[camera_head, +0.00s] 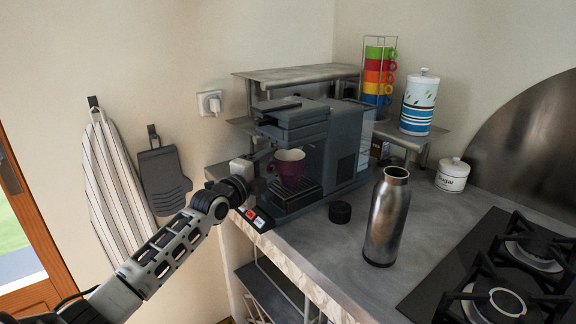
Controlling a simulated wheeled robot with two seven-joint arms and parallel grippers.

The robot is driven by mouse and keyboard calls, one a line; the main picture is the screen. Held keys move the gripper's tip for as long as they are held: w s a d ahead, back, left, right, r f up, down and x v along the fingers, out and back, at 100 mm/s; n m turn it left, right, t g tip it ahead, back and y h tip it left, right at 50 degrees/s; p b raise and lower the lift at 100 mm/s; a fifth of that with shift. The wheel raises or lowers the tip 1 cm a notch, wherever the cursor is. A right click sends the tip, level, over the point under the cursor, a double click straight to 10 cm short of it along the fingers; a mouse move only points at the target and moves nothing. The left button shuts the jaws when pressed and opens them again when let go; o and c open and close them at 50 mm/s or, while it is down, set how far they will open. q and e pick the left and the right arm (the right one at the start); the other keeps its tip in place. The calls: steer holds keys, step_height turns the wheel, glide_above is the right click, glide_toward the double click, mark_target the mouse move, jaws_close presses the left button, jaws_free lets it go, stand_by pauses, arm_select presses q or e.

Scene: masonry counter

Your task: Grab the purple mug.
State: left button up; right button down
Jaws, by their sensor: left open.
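The purple mug (290,169) stands upright on the drip tray of the dark grey coffee machine (343,150), under its spout. Its inside looks pale. My left gripper (268,165) is at the mug's left side, with its fingers close to the mug. It is open; whether a finger touches the mug I cannot tell. The wrist hides part of the machine's left front. My right gripper is not in view.
A steel bottle (386,218) and a small black lid (340,212) stand on the counter right of the machine. A stove (500,270) lies at the right. Stacked coloured cups (379,77) and a striped canister (418,103) stand on a shelf behind.

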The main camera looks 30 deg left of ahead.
arm_select(q)
steer(key=shift+w, duration=0.2)
jaws_close()
steer(key=shift+r, duration=0.1)
steer(key=shift+r, duration=0.15)
